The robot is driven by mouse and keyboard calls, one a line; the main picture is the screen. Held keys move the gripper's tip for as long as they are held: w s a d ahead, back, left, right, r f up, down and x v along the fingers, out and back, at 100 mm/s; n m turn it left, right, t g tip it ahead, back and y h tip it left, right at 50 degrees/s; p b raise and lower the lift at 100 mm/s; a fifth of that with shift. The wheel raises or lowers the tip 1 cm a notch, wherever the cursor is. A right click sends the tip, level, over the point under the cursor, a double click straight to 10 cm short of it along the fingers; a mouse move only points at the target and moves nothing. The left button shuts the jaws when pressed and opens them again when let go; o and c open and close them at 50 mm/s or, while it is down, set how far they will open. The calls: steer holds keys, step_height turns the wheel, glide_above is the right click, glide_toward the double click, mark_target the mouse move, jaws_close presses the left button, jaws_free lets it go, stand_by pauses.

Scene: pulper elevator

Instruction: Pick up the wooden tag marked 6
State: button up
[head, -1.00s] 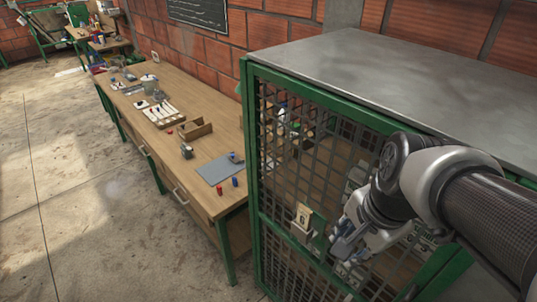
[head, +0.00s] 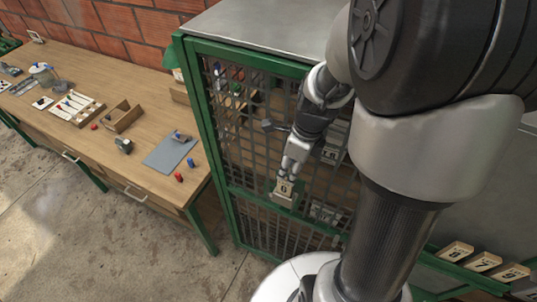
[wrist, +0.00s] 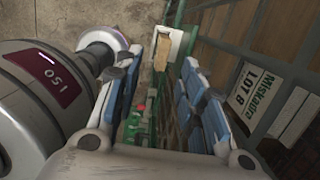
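A pale wooden tag (head: 284,188) with a dark digit that looks like a 6 is on a small green holder (head: 282,200) at the front of the green mesh cabinet. My gripper (head: 284,174) points down just above the tag in the head view, its fingertips close to its top edge. In the wrist view the fingers stand apart, with a gap between them (wrist: 165,85). The tag (wrist: 162,50) shows edge-on beyond the tips, in line with that gap. Whether a finger touches it cannot be told.
The green-framed mesh cabinet (head: 205,160) stands close to my arm. Several numbered wooden tags (head: 484,262) lie along a green ledge at lower right. A wooden workbench (head: 90,90) with tools and a grey mat (head: 170,152) is at left. A "Miskadra LOT 8" label (wrist: 262,95) hangs at right.

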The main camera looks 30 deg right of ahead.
mark_target(286, 181)
steer(key=f, duration=0.2)
steer(key=w+f+b, duration=0.1)
steer(key=f, duration=0.2)
steer(key=f+b, duration=0.1)
steer(key=f, duration=0.2)
steer(key=shift+w+a+f, duration=0.15)
steer(key=shift+w+a, duration=0.05)
steer(key=shift+a, duration=0.1)
steer(key=shift+c, duration=0.4)
jaws_close()
